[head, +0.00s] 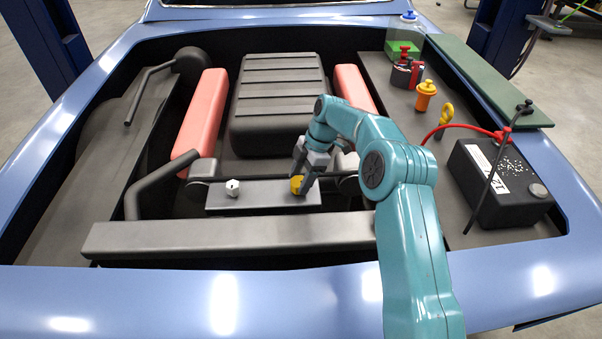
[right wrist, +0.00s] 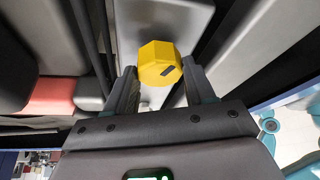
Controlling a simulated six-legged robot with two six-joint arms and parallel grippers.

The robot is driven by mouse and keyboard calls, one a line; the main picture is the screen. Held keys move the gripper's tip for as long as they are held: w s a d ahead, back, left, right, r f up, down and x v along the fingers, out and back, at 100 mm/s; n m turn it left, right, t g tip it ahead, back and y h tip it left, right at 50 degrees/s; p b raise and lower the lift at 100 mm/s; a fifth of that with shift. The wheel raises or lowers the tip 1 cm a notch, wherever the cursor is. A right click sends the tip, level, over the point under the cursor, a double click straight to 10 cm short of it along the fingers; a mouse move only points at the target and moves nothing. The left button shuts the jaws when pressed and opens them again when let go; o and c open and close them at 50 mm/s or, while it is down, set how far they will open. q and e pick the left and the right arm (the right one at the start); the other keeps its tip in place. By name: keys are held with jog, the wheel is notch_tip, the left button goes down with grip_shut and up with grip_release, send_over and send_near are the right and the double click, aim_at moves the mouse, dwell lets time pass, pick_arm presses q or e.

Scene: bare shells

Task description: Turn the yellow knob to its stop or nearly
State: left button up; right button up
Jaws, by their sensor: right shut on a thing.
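The yellow knob (head: 296,185) sits at the right end of a grey plate (head: 264,197) in the engine bay. In the right wrist view the knob (right wrist: 158,64) is a faceted yellow piece with a dark slot mark on its face. My right gripper (head: 305,181) reaches down over it, with one finger on each side. In the right wrist view the fingers of my right gripper (right wrist: 160,85) are shut on the knob. A white knob (head: 232,187) stands at the left end of the same plate. My left gripper is not in view.
A black battery (head: 497,185) with a thin rod stands at the right. A dark engine block (head: 278,100) lies behind the plate. A grey crossbar (head: 230,234) runs in front.

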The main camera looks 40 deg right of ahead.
jog(key=n+p, duration=0.1)
jog(key=n+g+p, duration=0.1)
jog(key=n, duration=0.1)
jog(key=shift+w+r, duration=0.1)
jog(key=shift+r, duration=0.1)
jog(key=shift+d+f+n+g+p, duration=0.1)
jog(key=shift+n+g+p, duration=0.3)
jog(key=shift+n+p, duration=0.4)
jog(key=o, duration=1)
jog(key=shift+f, duration=0.1)
